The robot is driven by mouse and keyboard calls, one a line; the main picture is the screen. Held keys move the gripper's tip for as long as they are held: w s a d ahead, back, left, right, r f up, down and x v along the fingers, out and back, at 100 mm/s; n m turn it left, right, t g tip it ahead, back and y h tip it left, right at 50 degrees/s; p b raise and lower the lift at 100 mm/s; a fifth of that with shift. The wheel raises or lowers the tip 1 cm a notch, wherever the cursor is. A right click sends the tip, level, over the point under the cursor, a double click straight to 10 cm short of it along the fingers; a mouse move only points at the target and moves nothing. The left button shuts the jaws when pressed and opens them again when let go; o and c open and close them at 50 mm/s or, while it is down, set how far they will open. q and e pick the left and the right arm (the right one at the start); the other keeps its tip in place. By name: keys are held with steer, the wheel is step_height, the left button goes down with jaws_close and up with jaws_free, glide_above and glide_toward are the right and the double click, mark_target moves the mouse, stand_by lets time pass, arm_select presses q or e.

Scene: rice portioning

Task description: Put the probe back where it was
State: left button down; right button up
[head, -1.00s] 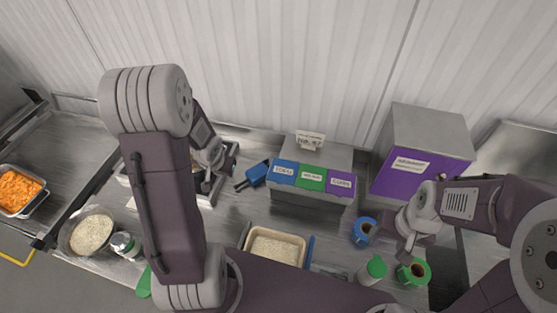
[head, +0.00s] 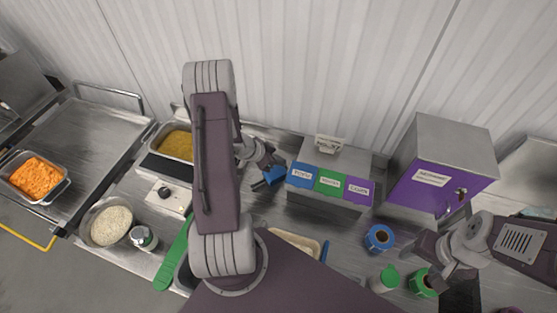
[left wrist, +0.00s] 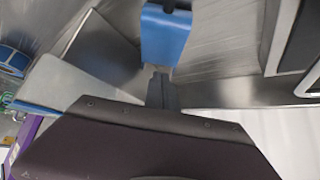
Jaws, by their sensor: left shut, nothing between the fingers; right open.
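A small blue device with a dark end (head: 274,175), which may be the probe, lies on the steel counter left of the bin with blue, green and purple labels (head: 329,183). The blue body also shows at the top of the left wrist view (left wrist: 165,36). My left gripper (head: 276,162) is shut and empty close to the device; I cannot tell whether they touch. Its dark fingertips show just below the blue body in the left wrist view (left wrist: 161,88). My right gripper (head: 432,268) is open and empty near the tape rolls.
A purple-fronted steel box (head: 440,186) stands at the back right. Blue tape (head: 379,239), green tape (head: 423,283) and a green-capped bottle (head: 388,279) stand at the right front. A rice bowl (head: 111,227) and a scale (head: 165,196) are at the left. My left arm hides the middle.

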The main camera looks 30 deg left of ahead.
mark_target(287, 167)
arm_select(q)
steer(key=x, duration=0.5)
steer(key=shift+w+a, duration=0.15)
steer(key=shift+w, duration=0.1)
steer(key=shift+d+f, duration=0.25)
steer(key=shift+f, duration=0.1)
steer(key=shift+w, duration=0.1)
arm_select(e)
steer(key=shift+w, duration=0.15)
arm_select(q)
steer(key=shift+w, duration=0.1)
arm_select(e)
steer(key=shift+w+a, duration=0.1)
steer(key=shift+w, duration=0.05)
arm_select(q)
steer(key=shift+a, duration=0.15)
